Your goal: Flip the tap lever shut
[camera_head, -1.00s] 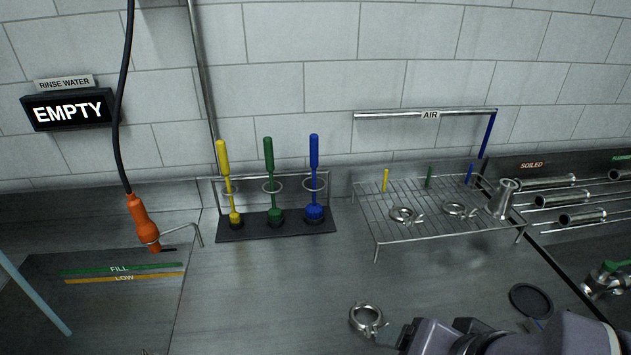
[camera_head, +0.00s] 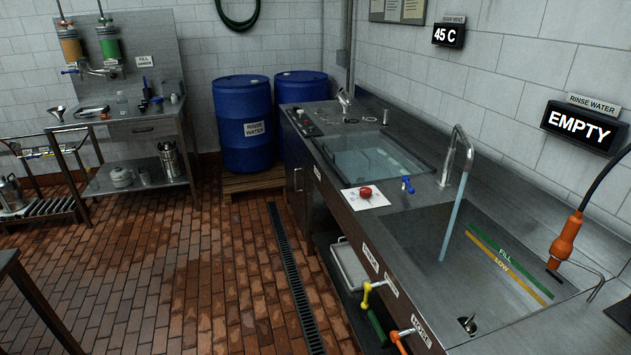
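The tap (camera_head: 459,152) is a curved metal spout at the back edge of the right-hand sink (camera_head: 405,225). A pale blue stream of water (camera_head: 451,228) runs from it down into the basin. A small blue lever (camera_head: 407,185) stands on the counter left of the tap; I take it for the tap lever, but its link to the tap cannot be seen. It stands apart from the spout. My gripper is not in view.
A red knob (camera_head: 365,191) is beside the blue lever. A yellow handle (camera_head: 372,291) and an orange handle (camera_head: 402,337) stick out of the counter's front. The "EMPTY" sign (camera_head: 580,127) hangs on the wall. A floor drain (camera_head: 293,275) runs along the open brick floor.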

